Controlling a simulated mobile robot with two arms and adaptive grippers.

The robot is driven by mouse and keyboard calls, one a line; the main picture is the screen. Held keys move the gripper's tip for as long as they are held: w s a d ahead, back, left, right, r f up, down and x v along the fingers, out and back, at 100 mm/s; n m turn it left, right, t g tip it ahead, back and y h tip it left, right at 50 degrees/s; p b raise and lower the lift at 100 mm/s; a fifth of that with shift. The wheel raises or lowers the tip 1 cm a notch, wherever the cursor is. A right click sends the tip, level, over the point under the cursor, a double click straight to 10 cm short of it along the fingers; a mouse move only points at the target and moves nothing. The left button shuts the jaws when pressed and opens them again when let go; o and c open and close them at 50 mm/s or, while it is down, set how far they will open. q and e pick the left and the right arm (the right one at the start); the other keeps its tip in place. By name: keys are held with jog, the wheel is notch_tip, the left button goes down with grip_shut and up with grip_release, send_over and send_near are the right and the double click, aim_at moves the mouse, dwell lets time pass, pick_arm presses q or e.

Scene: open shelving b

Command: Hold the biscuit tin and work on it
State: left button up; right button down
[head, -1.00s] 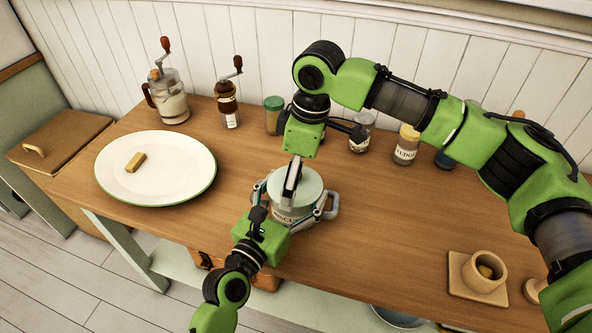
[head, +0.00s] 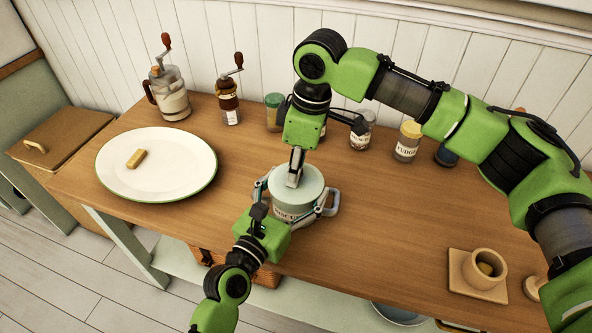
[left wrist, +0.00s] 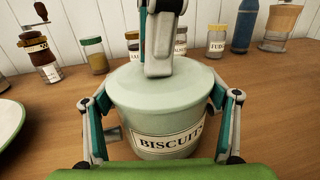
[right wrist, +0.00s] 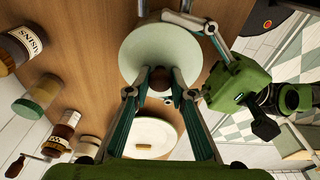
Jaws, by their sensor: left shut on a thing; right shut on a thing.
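The biscuit tin (head: 290,211) is pale green with a "BISCUITS" label and stands upright on the table; it also shows in the left wrist view (left wrist: 160,112). Its lid (right wrist: 150,48) sits on top and has a brown knob (right wrist: 160,80). My left gripper (left wrist: 163,108) is shut on the tin's body, one finger on each side. My right gripper (head: 295,182) points down over the lid and is shut on the knob, which shows between its fingertips in the right wrist view. The knob is hidden in the head view.
A white plate (head: 190,175) with a yellow-brown bar (head: 136,158) lies left on the wooden table (head: 375,220). Grinders (head: 170,95) and jars (head: 407,143) line the back wall. A cup (head: 484,270) on a square base stands at the right front. Table between tin and cup is clear.

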pick_arm(q)
jog(key=shift+w, duration=0.1)
pick_arm(e)
jog(key=shift+r, duration=2.55)
pick_arm(q)
jog(key=o, duration=1.4)
jog(key=shift+o, duration=0.2)
jog(key=shift+a, duration=0.1)
jog(key=v, duration=1.2)
